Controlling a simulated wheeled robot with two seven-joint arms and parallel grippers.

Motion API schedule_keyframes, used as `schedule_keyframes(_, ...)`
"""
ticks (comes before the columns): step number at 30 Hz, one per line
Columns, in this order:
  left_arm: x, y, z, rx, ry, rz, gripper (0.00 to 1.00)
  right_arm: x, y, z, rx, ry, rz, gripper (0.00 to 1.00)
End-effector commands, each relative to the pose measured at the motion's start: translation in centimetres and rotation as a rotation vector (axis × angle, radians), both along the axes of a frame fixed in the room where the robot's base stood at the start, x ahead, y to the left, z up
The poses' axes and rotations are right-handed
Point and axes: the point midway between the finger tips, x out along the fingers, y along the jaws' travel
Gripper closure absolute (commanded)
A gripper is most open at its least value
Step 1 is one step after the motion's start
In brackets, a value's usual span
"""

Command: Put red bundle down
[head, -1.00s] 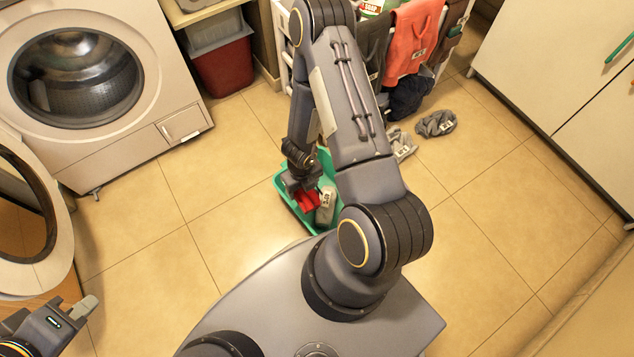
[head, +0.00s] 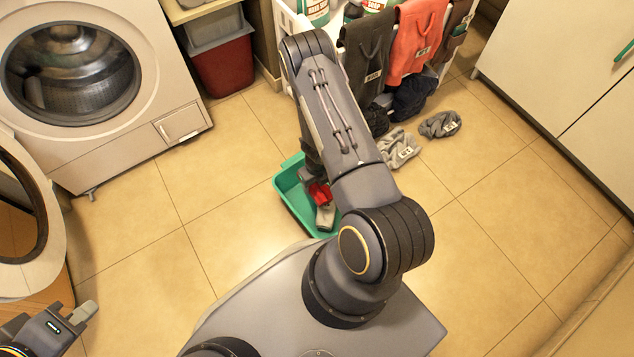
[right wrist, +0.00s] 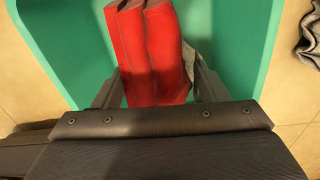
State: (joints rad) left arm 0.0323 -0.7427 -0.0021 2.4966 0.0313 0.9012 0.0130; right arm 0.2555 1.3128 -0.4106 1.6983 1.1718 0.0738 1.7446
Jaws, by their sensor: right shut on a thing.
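The red bundle (head: 320,194) is in the right gripper (right wrist: 158,92), at the green basin on the floor. In the right wrist view the red bundle (right wrist: 150,50) lies between the two fingers, with green basin surface around it. I cannot tell whether it touches the basin's bottom. The green basin (head: 289,190) also holds a grey bundle (head: 325,216) beside the red one. My right arm hides the basin's right part and most of the right gripper. My left gripper (head: 83,312) is at the lower left, away from the basin; its finger gap is unclear.
A washer (head: 85,90) with its door (head: 50,235) swung open stands at the left. A white rack (head: 290,22) with hanging cloths and soap bottles stands behind the basin. Grey bundles (head: 398,150) (head: 440,124) lie on the floor to its right. Floor left of the basin is clear.

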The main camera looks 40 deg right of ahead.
Motion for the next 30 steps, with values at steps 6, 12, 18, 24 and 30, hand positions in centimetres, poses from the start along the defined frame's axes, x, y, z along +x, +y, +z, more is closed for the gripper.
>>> schedule_keyframes(6,0.0,0.0,-0.2,0.000,0.000,0.000,1.00,0.0,0.0,-0.2,0.000,0.000,0.000,0.58)
schedule_keyframes(12,0.0,0.0,-0.7,0.000,0.000,0.000,1.00,0.0,0.0,-0.9,-0.001,0.000,-0.001,0.58)
schedule_keyframes(18,0.0,0.0,-0.7,0.000,0.000,0.000,1.00,0.0,0.0,-0.9,-0.001,0.000,0.000,0.18)
schedule_keyframes(24,0.0,0.0,-0.7,0.000,0.000,0.000,1.00,0.0,0.0,-0.9,-0.001,0.000,0.000,0.12)
schedule_keyframes(30,0.0,0.0,0.0,0.000,0.000,0.000,1.00,0.0,0.0,0.0,-0.001,-0.001,0.000,0.12)
